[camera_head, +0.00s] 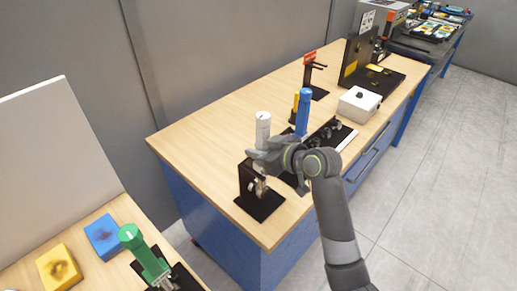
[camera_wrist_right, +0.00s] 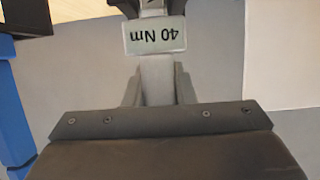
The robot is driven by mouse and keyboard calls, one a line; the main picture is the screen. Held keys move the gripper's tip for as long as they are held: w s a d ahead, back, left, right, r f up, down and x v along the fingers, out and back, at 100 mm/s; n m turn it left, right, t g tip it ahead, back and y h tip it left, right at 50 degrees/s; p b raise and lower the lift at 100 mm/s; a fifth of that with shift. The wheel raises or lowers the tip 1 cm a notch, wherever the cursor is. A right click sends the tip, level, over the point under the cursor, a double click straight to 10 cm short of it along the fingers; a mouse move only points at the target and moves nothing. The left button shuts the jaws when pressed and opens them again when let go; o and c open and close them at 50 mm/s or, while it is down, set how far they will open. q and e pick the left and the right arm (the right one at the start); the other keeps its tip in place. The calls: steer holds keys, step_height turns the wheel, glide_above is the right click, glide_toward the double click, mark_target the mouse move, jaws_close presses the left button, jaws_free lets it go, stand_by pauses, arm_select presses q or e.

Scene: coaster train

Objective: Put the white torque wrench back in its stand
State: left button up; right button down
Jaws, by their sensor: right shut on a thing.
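The white torque wrench (camera_head: 263,124) is upright near the front left corner of the workbench, its white handle end rising above my right gripper (camera_head: 263,158). My right gripper is shut on it. Metal parts show below the gripper, close to a black stand (camera_head: 247,176) with a flat black base. I cannot tell whether the wrench rests in the stand. In the right wrist view, an upside-down label (camera_wrist_right: 155,35) reading "40 Nm" is just ahead of my right gripper (camera_wrist_right: 158,85). My left gripper is not in view.
A blue-handled tool (camera_head: 302,110) stands just behind, beside a black rack. A white box (camera_head: 359,104), a red-topped black stand (camera_head: 310,62) and a black fixture (camera_head: 357,60) are farther back. A green-handled tool (camera_head: 145,254) is on a separate table at lower left.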

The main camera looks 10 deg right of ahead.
steer(key=shift+f+b, duration=0.35)
steer(key=shift+f, duration=0.1)
stand_by(0.5)
steer(key=c, duration=1.1)
jaws_free()
steer(key=shift+s, duration=0.1)
steer(key=shift+c, duration=0.2)
steer(key=shift+f, duration=0.3)
steer(key=shift+r+b+v, duration=0.15)
steer(key=shift+b+v, duration=0.4)
steer(key=shift+v, duration=3.85)
steer(key=shift+r+b+v, duration=0.1)
steer(key=shift+b+v, duration=0.45)
steer(key=shift+v, duration=3.8)
